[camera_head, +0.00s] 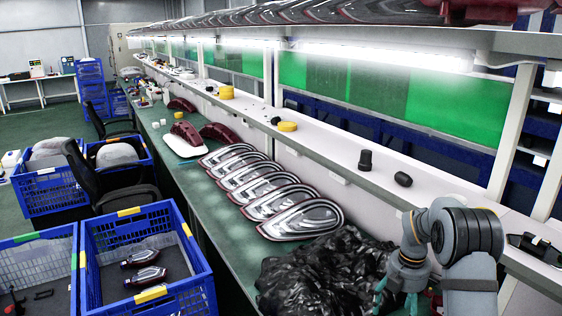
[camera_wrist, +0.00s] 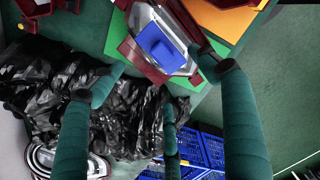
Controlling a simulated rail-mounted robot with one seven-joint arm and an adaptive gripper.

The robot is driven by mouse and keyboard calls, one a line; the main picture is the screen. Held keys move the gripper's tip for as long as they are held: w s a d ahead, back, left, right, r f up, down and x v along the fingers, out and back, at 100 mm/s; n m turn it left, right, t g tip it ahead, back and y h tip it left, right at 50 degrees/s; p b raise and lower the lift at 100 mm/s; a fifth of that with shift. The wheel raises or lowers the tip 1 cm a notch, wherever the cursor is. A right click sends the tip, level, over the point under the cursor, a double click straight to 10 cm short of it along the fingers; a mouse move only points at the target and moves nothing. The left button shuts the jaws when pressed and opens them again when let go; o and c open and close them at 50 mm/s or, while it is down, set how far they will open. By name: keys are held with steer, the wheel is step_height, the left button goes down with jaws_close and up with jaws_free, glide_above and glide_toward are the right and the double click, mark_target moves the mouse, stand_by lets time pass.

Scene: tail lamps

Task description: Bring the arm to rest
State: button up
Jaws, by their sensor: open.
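My arm stands at the lower right in the head view, with my gripper (camera_head: 396,292) low beside the black plastic bag. The teal fingertips are only partly in that view. In the wrist view my gripper (camera_wrist: 170,85) has its teal fingers spread, with nothing between them. The crumpled black bag (camera_wrist: 130,115) lies beyond the fingers. A tail lamp with a blue block (camera_wrist: 160,45) on it shows at the top, beyond the fingertips.
The black bag (camera_head: 325,272) lies on the green workbench (camera_head: 185,190) near my arm. Several tail lamps (camera_head: 290,212) stand in a row behind it. A shelf (camera_head: 335,145) runs along the right. Blue crates (camera_head: 150,255) stand on the floor at left.

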step_height(320, 180, down, 9)
steer(key=shift+f, duration=0.2)
steer(key=shift+r+p, duration=0.4)
steer(key=shift+r, duration=0.25)
